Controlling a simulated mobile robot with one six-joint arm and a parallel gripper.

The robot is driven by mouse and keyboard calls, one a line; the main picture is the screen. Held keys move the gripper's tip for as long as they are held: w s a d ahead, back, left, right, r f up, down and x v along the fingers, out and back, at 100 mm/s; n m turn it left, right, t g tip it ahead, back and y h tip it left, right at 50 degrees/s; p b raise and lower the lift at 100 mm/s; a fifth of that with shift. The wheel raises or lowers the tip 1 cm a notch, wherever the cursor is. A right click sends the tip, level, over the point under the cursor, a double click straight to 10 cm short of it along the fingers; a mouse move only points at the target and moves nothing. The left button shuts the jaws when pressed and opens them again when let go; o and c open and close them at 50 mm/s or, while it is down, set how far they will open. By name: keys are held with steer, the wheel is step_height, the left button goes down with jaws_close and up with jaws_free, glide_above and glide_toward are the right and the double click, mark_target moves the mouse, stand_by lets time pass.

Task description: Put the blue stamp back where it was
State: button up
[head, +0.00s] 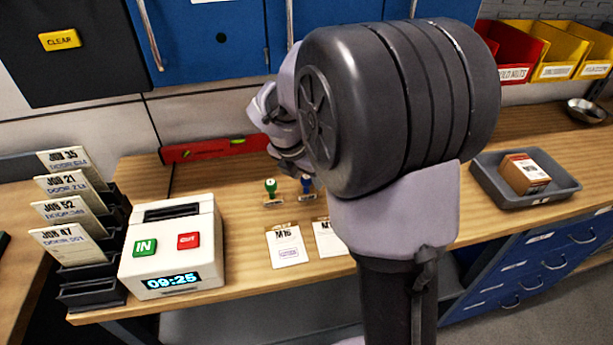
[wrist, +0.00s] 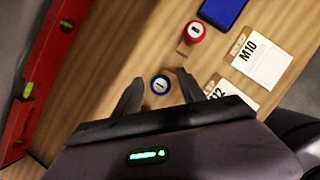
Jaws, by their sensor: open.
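The blue stamp (wrist: 160,84) shows in the wrist view as a round blue top with a pale centre, seen from above. It also shows in the head view (head: 307,184), upright on the wooden bench just right of a green stamp (head: 271,187). My gripper (wrist: 159,78) is open, with one finger on each side of the blue stamp in the wrist view. I cannot tell how high the fingers are above it, and they do not appear to touch it. A red stamp (wrist: 194,32) stands farther up in the wrist view; my arm hides it in the head view.
Cards marked M16 (head: 287,247), M12 (wrist: 229,98) and M10 (wrist: 262,60) lie near the stamps. A red level (head: 215,149) lies at the back edge. A white time clock (head: 172,245) stands left, a grey tray (head: 483,186) with a box right. A blue flat object (wrist: 222,12) lies beyond the red stamp.

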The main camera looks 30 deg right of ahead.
steer(key=p+v, duration=0.5)
steer(key=v, duration=0.6)
steer(key=s+a+r+m+t+y, duration=0.1)
steer(key=s+a+r+m+y, duration=0.1)
steer(key=s+a+m, duration=0.5)
steer(key=s+a+r+m+t+y, duration=0.2)
steer(key=s+a+m, duration=0.5)
steer(key=s+m, duration=0.7)
steer(key=r+m+y, duration=0.1)
steer(key=m+y, duration=0.1)
steer(key=m, duration=0.5)
steer(key=shift+r, duration=0.15)
